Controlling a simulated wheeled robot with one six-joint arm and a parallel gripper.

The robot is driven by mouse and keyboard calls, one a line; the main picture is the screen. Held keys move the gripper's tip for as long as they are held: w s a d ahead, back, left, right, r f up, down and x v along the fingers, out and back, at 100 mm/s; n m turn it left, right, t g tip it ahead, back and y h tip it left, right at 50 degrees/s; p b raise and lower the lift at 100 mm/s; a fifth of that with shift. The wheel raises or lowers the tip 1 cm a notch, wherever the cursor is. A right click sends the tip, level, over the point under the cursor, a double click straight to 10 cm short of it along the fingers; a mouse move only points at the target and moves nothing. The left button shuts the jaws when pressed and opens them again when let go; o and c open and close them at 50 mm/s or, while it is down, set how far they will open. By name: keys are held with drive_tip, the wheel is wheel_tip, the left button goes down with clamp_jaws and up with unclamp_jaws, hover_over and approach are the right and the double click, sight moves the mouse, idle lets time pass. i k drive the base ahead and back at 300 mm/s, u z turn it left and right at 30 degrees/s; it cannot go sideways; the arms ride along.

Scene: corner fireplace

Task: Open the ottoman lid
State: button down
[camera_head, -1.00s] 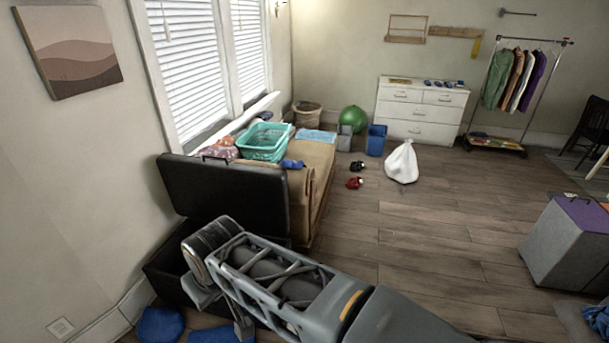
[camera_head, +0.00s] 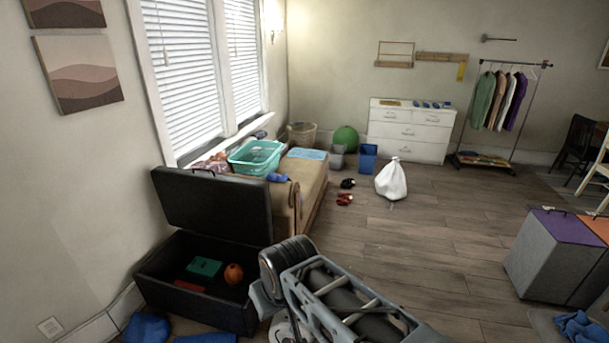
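The black ottoman (camera_head: 165,268) stands at the lower left, below the window. Its lid (camera_head: 213,203) is raised and stands nearly upright at the back, with a small handle on its top edge. Inside the ottoman lie a green box (camera_head: 204,267), an orange ball (camera_head: 233,273) and a red item (camera_head: 189,286). My arm reaches in from the bottom to the right of the ottoman, apart from the lid. My gripper's fingers cannot be made out; the arm hides that end.
Blue cloths (camera_head: 147,328) lie on the floor in front of the ottoman. A tan bench (camera_head: 309,170) with a teal basket (camera_head: 256,158) stands behind the lid. A white bag (camera_head: 391,181) and small shoes (camera_head: 345,198) are on the floor. A grey cube (camera_head: 540,255) stands at right; the middle floor is clear.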

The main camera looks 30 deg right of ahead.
sight(238, 208)
drive_tip(key=z, duration=1.65)
drive_tip(key=i, duration=6)
drive_tip(key=u, duration=5.15)
drive_tip(key=i, duration=1.65)
